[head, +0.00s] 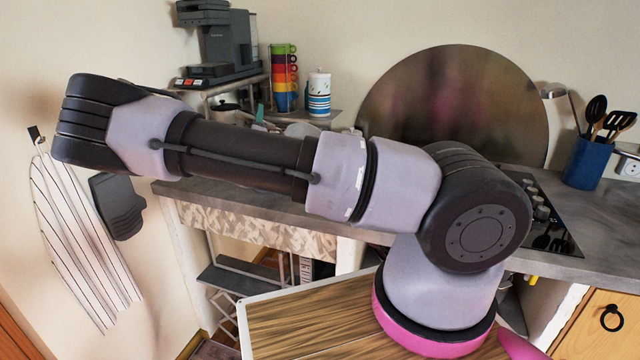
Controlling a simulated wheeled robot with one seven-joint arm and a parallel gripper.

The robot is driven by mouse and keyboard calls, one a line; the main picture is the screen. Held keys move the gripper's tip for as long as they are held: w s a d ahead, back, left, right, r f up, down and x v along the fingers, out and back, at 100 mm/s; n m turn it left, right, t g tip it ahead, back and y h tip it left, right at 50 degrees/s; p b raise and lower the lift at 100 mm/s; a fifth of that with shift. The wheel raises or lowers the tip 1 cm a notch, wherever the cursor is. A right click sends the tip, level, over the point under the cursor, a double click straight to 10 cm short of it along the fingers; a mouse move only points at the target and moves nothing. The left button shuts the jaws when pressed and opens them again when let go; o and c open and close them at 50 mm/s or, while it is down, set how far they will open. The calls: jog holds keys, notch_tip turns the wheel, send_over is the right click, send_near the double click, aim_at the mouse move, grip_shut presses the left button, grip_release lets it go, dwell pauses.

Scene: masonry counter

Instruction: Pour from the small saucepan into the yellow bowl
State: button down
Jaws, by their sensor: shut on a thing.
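My arm stretches across the middle of the head view and hides much of the counter (225,195) behind it. My gripper is not visible in this view, and neither is anything it may hold. I cannot make out the small saucepan or the yellow bowl; the arm may hide them or they may lie outside the view.
A coffee machine (228,40), coloured stacked cups (284,75) and a white-and-blue canister (319,95) stand behind the arm. A large round panel (455,105) leans on the wall. A cooktop (550,225) and blue utensil holder (585,163) are at right.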

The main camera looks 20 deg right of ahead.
jog(key=shift+s+d+r, duration=0.15)
jog(key=shift+s+r, duration=0.2)
jog(key=shift+s, duration=0.1)
dwell(1.1)
jog(key=shift+s+d+m+t+h, duration=0.2)
jog(key=shift+s+m+t+h, duration=0.2)
jog(key=shift+s+m+h, duration=0.15)
jog(key=shift+s+d+m+t+h, duration=0.15)
jog(key=shift+s+m+t+h, duration=0.3)
jog(key=shift+s+m, duration=0.2)
dwell(3.4)
